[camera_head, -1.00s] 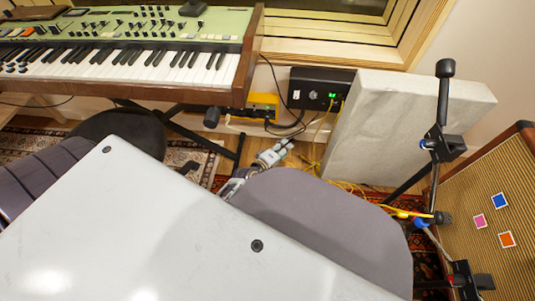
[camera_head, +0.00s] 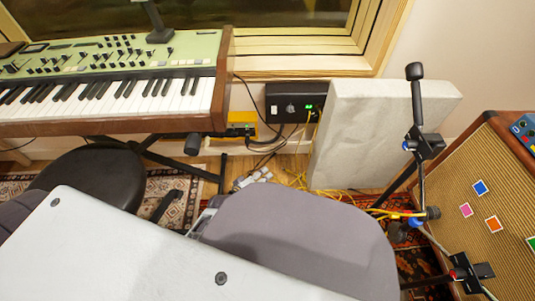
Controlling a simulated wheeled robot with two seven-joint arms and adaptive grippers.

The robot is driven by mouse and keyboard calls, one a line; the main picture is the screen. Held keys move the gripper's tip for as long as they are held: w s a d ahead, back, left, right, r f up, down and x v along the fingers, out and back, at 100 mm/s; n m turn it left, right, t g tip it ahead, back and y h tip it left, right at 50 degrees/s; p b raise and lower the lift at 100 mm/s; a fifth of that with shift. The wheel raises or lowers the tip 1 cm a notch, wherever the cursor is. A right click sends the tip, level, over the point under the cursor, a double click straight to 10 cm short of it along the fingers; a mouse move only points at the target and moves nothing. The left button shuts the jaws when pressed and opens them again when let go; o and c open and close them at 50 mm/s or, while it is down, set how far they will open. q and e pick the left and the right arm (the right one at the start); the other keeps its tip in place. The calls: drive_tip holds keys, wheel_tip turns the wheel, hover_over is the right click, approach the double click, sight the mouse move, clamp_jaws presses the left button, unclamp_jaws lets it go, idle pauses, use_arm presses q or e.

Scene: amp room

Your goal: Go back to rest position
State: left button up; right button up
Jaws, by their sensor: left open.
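My left gripper (camera_head: 252,179) shows small near the middle of the view, low down by the floor in front of the amp cables. It is open and I see nothing between its fingers. Most of its arm is hidden behind the large grey and white parts of my own body in the foreground. My right gripper is not in view.
A green keyboard (camera_head: 120,88) on a stand is at the left, with a black stool (camera_head: 95,175) below it. A grey panel (camera_head: 375,130), black box (camera_head: 290,101), yellow cables (camera_head: 325,193), mic stand (camera_head: 418,110) and brown amp (camera_head: 480,165) are ahead and right.

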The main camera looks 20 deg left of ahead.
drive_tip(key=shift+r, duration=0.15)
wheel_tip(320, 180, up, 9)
drive_tip(key=p, duration=0.9)
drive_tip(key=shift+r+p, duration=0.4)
drive_tip(key=shift+p, duration=0.15)
